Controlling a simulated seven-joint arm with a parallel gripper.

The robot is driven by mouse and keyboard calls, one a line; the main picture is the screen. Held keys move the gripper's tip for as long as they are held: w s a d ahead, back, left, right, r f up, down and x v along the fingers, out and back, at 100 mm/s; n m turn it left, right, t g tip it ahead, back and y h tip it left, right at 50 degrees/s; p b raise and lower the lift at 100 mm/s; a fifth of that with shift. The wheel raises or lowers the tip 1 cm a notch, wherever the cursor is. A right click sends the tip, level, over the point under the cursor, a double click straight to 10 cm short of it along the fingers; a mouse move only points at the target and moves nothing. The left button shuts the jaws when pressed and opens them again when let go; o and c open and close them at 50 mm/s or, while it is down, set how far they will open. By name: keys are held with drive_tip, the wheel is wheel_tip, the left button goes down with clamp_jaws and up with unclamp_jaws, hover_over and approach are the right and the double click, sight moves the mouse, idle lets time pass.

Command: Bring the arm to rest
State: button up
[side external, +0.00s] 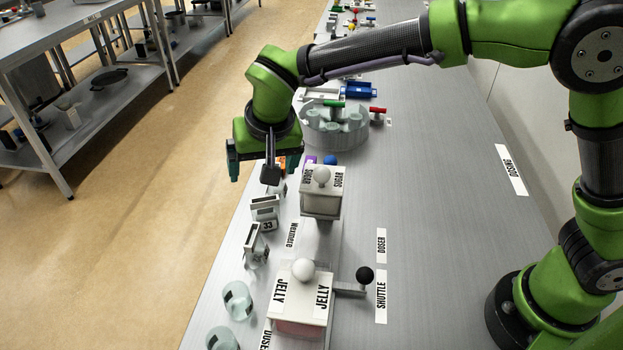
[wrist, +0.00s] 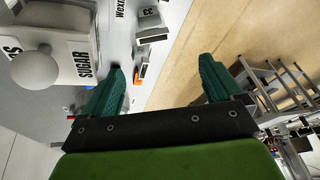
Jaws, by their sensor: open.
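My green arm reaches from the right over the bench. My gripper (side external: 262,168) hangs near the bench's left edge, above and left of the SUGAR box (side external: 321,200). In the wrist view my gripper (wrist: 163,85) has two teal fingers spread wide with nothing between them. The SUGAR box (wrist: 78,60), with its white knob, shows at the left of the wrist view, beside one finger. No contact with it is visible.
A JELLY box (side external: 300,305) with a black-knobbed lever (side external: 365,275) stands at the front. Glass cups (side external: 237,298) and small stands (side external: 264,210) line the left edge. A round holder (side external: 335,125) stands behind. The bench's right side (side external: 440,200) is clear.

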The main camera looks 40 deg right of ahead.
drive_tip(key=s+d+r+t+y, duration=0.1)
drive_tip(key=s+d+r, duration=0.45)
drive_tip(key=d, duration=0.35)
drive_tip(key=s+d+r+t+y, duration=0.15)
drive_tip(key=s+d+r, duration=0.25)
drive_tip(key=s+d, duration=0.45)
drive_tip(key=s+d+f, duration=0.2)
drive_tip(key=s+d, duration=0.3)
drive_tip(key=s, duration=0.1)
drive_tip(key=shift+s, duration=0.25)
drive_tip(key=shift+d+t, duration=0.1)
drive_tip(key=shift+t, duration=0.15)
